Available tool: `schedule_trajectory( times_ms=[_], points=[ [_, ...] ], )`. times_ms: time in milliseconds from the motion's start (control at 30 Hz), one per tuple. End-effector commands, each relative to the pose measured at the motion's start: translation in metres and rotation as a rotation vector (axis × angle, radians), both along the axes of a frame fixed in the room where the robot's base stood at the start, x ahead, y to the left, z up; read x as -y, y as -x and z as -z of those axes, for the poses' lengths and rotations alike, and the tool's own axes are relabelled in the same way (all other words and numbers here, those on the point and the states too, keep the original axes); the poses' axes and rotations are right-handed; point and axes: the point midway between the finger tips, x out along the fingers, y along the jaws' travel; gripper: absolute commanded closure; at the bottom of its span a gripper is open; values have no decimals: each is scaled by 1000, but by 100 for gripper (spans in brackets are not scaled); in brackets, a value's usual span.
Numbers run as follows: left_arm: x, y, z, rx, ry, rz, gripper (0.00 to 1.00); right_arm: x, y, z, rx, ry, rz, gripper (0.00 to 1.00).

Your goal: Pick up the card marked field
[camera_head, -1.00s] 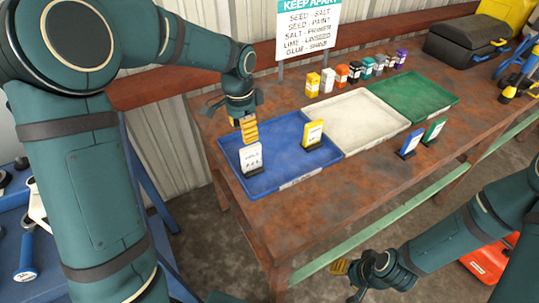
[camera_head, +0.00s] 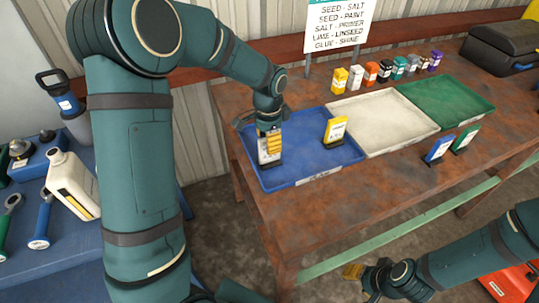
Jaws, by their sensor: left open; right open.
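A white card (camera_head: 263,156) stands upright in a dark holder in the left part of the blue tray (camera_head: 305,173). Its lettering is partly covered and unreadable now. My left gripper (camera_head: 271,147), with yellow fingers, is open at this card, overlapping its upper part; contact cannot be told. A yellow-and-white card (camera_head: 335,130) stands in the same tray to the right. A blue card (camera_head: 438,149) and a green card (camera_head: 465,139) stand on the table in front of the other trays; their words are too small to read. My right gripper (camera_head: 352,272) is low, in front of the table, away from the cards.
A white tray (camera_head: 385,146) and a green tray (camera_head: 470,108) adjoin the blue one on the rusty table (camera_head: 345,210). Several small containers (camera_head: 385,70) line up behind them, below a sign (camera_head: 340,22). A black case (camera_head: 500,52) is at back right. A blue bench (camera_head: 70,235) with tools stands left.

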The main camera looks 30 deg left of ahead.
Motion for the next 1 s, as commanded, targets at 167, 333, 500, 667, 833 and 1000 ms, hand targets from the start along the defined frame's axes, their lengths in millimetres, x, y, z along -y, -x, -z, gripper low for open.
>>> schedule_trajectory(
  times_ms=[167,333,500,667,833,1000],
  points=[
    [4,2,28,-4,-1,2,50,0,-2,9,4,0,1,53],
    [4,1,45,-1,0,1,50,0,-3,12,6,1,1,53],
    [4,1,45,0,0,1,50,0,-3,12,7,1,2,53],
    [4,1,45,-1,1,1,86,0,-3,12,7,1,2,53],
    [4,1,45,-1,1,1,100,0,-3,12,7,1,2,53],
    [4,1,45,-1,1,1,100,0,-3,12,7,1,2,53]
  ],
)
